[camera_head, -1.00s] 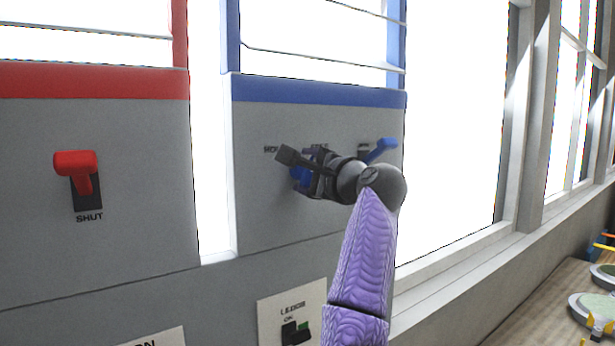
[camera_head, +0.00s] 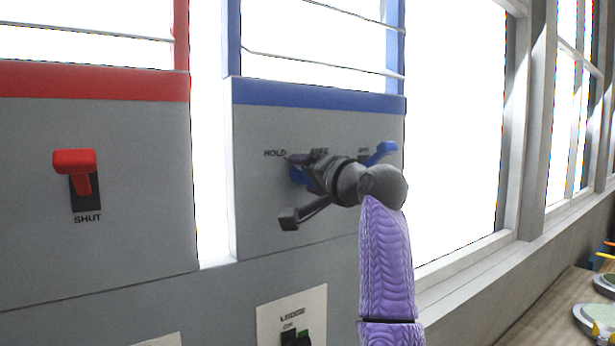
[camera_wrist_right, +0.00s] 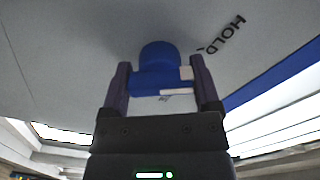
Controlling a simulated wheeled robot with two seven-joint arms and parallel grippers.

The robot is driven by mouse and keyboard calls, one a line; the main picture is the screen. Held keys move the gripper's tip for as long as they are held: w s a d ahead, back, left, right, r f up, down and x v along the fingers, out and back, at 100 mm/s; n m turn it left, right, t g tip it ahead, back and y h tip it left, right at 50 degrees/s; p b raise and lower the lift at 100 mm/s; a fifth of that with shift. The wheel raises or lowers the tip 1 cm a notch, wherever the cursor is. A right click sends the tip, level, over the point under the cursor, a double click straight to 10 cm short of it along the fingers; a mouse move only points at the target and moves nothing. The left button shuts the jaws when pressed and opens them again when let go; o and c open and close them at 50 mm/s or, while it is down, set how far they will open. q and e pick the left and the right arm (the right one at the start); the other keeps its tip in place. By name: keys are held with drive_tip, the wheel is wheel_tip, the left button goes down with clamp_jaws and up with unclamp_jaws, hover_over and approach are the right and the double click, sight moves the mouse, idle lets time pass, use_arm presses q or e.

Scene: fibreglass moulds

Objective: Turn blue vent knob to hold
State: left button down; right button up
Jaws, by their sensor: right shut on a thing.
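The blue vent knob (camera_head: 298,175) is on the grey panel under the blue band, mostly covered by my right gripper (camera_head: 306,172) in the head view. In the right wrist view, the knob (camera_wrist_right: 158,68) sits between the two fingers of my right gripper (camera_wrist_right: 162,80), which is shut on it. A pale mark shows on the right side of the knob there. The word HOLD (camera_head: 275,153) is printed left of the knob in the head view. It also shows in the wrist view (camera_wrist_right: 226,35), up and right of the knob. My left gripper is out of view.
A red lever (camera_head: 76,170) marked SHUT is on the left panel. A switch (camera_head: 297,338) marked LEDGE is below. Windows and a bench (camera_head: 550,312) with moulds are at the right.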

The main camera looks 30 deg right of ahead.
drive_tip(key=shift+f+n, duration=0.1)
drive_tip(key=shift+n, duration=0.8)
drive_tip(key=o, duration=1.1)
drive_tip(key=shift+s, duration=0.2)
drive_tip(key=s+b, duration=0.2)
drive_tip(key=s, duration=0.1)
drive_tip(key=s+d+b, duration=0.1)
drive_tip(key=s+b, duration=0.1)
drive_tip(key=s, duration=0.1)
drive_tip(key=s+b, duration=0.1)
drive_tip(key=s, duration=0.2)
drive_tip(key=shift+s+d+b, duration=0.2)
drive_tip(key=shift+d+b, duration=0.05)
drive_tip(key=shift+b, duration=0.15)
